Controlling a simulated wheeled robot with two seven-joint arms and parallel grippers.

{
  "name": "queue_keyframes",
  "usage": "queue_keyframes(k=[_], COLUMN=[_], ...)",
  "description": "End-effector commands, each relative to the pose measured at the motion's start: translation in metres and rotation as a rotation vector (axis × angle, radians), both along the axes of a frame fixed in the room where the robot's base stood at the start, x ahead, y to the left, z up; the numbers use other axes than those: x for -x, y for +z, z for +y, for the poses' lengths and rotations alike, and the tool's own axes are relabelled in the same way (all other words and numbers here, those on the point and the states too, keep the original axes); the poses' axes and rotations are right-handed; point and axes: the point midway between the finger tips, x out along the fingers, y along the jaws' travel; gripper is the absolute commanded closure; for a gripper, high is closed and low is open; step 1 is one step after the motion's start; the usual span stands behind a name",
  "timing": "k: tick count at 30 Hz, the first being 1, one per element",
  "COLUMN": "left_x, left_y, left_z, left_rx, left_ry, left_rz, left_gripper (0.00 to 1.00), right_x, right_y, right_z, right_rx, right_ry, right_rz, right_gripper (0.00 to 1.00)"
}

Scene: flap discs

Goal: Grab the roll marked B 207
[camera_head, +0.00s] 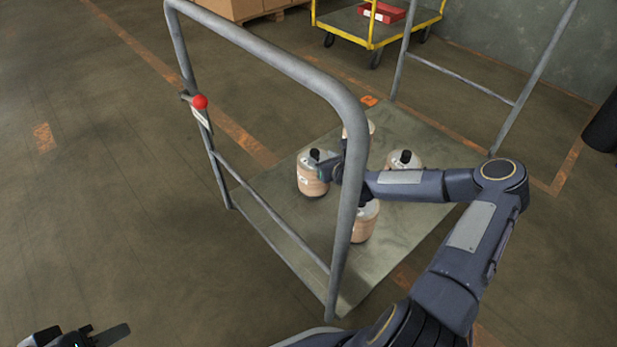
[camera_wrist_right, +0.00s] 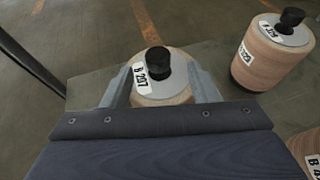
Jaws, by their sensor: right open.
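The roll marked B 207 (camera_wrist_right: 165,95) is a tan cylinder with a pale top and a black knob. In the head view it is the leftmost roll (camera_head: 312,185) on the grey cart deck (camera_head: 425,135). My right gripper (camera_wrist_right: 163,85) is open, with one finger on each side of this roll. Whether the fingers touch it I cannot tell. My right gripper also shows in the head view (camera_head: 328,168), reaching in behind the cart's rail. My left gripper (camera_head: 95,338) is at the bottom left corner, partly cut off, far from the rolls.
A second roll (camera_wrist_right: 270,55) stands to the right in the wrist view, with another at the lower right edge. A grey tubular rail (camera_head: 345,110) with a red knob (camera_head: 200,101) stands between camera and rolls. A yellow-framed cart (camera_head: 372,40) is behind.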

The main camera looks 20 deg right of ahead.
Motion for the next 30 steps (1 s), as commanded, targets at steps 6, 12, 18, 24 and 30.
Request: queue_keyframes(k=[6, 12, 18, 24, 30], left_x=[0.000, 0.000, 0.000, 0.000, 0.000], left_y=[-0.016, -0.023, -0.022, -0.022, -0.022], left_z=[0.000, 0.000, 0.000, 0.000, 0.000], left_rx=[0.000, 0.000, 0.000, 0.000, 0.000], left_ry=[0.000, 0.000, 0.000, 0.000, 0.000], left_rz=[0.000, 0.000, 0.000, 0.000, 0.000], left_gripper=[0.64, 0.64, 0.64, 0.64, 0.64], right_x=[-0.029, -0.052, -0.054, -0.054, -0.054], right_y=[-0.010, -0.017, -0.017, -0.017, -0.017], right_z=[0.005, 0.006, 0.007, 0.007, 0.007], right_rx=[0.003, 0.002, 0.001, 0.001, 0.001], right_ry=[0.005, 0.003, 0.004, 0.005, 0.005], right_rz=[-0.001, 0.002, 0.003, 0.003, 0.003], right_gripper=[0.46, 0.46, 0.46, 0.61, 0.88])
